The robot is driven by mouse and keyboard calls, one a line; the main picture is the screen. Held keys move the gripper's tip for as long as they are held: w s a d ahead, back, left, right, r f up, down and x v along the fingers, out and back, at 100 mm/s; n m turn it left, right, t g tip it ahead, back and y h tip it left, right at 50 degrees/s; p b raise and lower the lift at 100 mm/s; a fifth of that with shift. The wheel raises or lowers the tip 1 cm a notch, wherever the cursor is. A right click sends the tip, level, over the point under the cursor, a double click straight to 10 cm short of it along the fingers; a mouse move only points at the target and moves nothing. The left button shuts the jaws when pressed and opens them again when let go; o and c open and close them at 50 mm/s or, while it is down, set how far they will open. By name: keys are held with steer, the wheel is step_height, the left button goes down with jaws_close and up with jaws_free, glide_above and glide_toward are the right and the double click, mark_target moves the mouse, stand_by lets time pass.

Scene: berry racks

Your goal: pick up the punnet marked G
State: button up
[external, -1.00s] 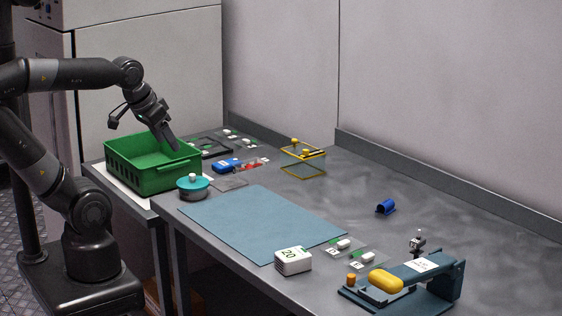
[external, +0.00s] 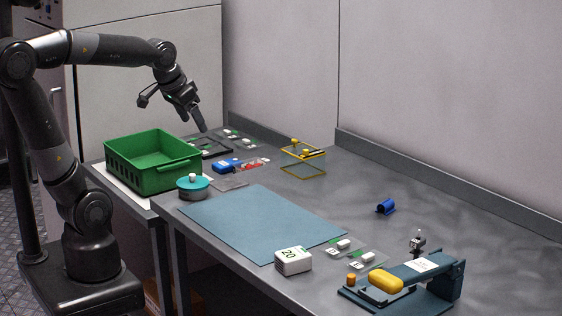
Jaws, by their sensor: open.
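My gripper (external: 198,122) is open and empty. It points down above the far left of the table, over a dark square frame (external: 218,151). Just right of and behind that frame lie small clear pieces with white knobs and green labels, one farther back (external: 228,132) and one nearer (external: 248,142). Two similar clear pieces with white knobs lie at the front of the table, one on the left (external: 343,244) and one on the right (external: 369,255). The letters are too small to read, so I cannot tell which is marked G.
A green crate (external: 118,172) stands at the left, with a teal lidded pot (external: 193,188) beside it. A blue item (external: 226,166) and a yellow frame (external: 304,173) lie beyond. A blue mat (external: 260,222) is bare. A dark teal stand (external: 447,283) is front right.

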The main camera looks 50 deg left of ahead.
steer(key=w+a+f, duration=0.1)
steer(key=w+a, duration=0.4)
steer(key=w, duration=0.7)
glide_above(250, 165)
steer(key=s+d, duration=0.2)
steer(key=s, duration=0.3)
step_height(250, 165, down, 20)
steer(key=shift+g, duration=0.4)
steer(key=x, duration=1)
steer(key=shift+w+a+f, duration=0.25)
steer(key=shift+w+f, duration=0.05)
steer(key=shift+c, duration=0.5)
steer(key=c, duration=0.9)
